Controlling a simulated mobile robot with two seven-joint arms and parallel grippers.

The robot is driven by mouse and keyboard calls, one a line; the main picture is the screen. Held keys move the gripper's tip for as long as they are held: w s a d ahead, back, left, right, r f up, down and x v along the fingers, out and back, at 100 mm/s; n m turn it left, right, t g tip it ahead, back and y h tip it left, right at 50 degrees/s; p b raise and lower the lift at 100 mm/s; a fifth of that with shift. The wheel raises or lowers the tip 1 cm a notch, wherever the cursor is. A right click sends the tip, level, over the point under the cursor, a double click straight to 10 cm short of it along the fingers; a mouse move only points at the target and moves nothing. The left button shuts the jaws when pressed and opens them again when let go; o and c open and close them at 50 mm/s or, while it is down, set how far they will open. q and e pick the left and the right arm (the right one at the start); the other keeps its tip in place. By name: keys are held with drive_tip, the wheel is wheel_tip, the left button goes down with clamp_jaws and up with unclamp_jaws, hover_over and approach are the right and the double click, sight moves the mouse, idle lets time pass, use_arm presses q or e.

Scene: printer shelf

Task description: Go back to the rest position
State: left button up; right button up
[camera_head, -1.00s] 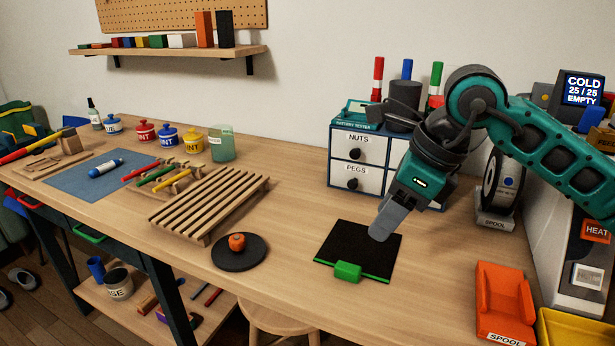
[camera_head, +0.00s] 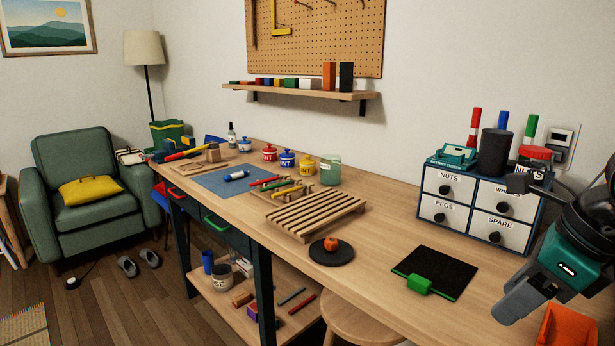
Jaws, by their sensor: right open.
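My right gripper (camera_head: 514,304) shows at the lower right of the head view, on its dark and teal wrist. It is open, seen nearly edge-on, with nothing visible in it. It hangs over the right part of the workbench (camera_head: 390,219), to the right of the black plate (camera_head: 449,272) with the green clip and apart from it. The rest of my right arm runs out of the picture at the right edge. My left gripper is not in view.
A drawer cabinet (camera_head: 468,210) stands behind my right gripper, with pens and a dark cylinder on top. An orange holder (camera_head: 568,328) is at the bottom right. A slatted rack (camera_head: 316,212) and a round black plate (camera_head: 331,256) with a small orange object lie farther left.

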drive_tip(key=a+r+m+t+y+p, duration=0.3)
drive_tip(key=a+m+y, duration=0.5)
drive_tip(key=a+y, duration=0.9)
drive_tip(key=w+d+f+m+t+h+p, duration=0.25)
drive_tip(key=f+m+t+h, duration=0.4)
drive_tip(key=m, duration=0.65)
drive_tip(key=w+d+f+m+t+h+p, duration=0.1)
drive_tip(key=d+f+m+t+h, duration=0.2)
drive_tip(key=f+m+t+h, duration=0.65)
drive_tip(key=s+f+m+g+h, duration=0.2)
drive_tip(key=s+f+m+g, duration=0.9)
drive_tip(key=f, duration=0.3)
drive_tip(key=shift+g+p, duration=0.3)
drive_tip(key=shift+p, duration=0.05)
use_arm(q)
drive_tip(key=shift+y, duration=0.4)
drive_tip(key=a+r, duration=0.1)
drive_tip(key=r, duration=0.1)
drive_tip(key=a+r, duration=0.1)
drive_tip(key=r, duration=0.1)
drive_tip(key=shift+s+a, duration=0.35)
use_arm(e)
drive_tip(key=shift+f, duration=0.1)
drive_tip(key=shift+c, duration=0.2)
